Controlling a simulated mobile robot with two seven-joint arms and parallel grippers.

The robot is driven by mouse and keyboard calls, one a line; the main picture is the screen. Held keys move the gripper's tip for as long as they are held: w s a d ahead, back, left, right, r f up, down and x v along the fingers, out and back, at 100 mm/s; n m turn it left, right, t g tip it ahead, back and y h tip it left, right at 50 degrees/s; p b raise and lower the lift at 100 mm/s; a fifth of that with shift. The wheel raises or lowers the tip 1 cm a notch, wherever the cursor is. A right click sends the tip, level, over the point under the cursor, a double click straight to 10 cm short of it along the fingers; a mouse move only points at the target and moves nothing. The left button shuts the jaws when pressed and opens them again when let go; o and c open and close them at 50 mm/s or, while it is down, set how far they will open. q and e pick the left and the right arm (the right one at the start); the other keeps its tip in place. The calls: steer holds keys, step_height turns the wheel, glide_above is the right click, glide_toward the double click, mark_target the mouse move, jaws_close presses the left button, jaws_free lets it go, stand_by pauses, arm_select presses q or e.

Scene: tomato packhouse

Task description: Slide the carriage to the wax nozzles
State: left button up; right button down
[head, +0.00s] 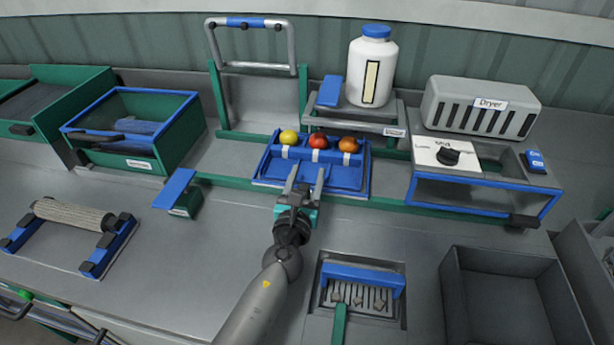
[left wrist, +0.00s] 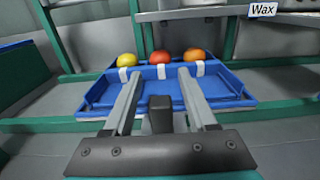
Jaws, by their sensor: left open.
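The blue carriage (head: 268,165) sits on a green rail at the back of the bench and holds a yellow, a red and an orange tomato. It also shows in the left wrist view (left wrist: 97,93), in front of my fingers. My left gripper (head: 306,178) is open, its fingertips over the carriage's front part; contact cannot be told. Its two fingers (left wrist: 158,82) stand apart, with a dark block between them. The wax unit (head: 385,111), a grey stand with a white bottle (head: 373,66), is behind and right of the carriage. Its nozzles cannot be made out. My right gripper is not in view.
The dryer (head: 482,106) and a box with a dial (head: 448,156) stand right of the wax unit. A green bin (head: 135,130) and a small blue-lidded box (head: 176,190) are at left.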

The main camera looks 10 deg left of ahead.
arm_select(q)
steer(key=shift+w, duration=0.1)
steer(key=shift+c, duration=0.4)
jaws_close()
stand_by(1.0)
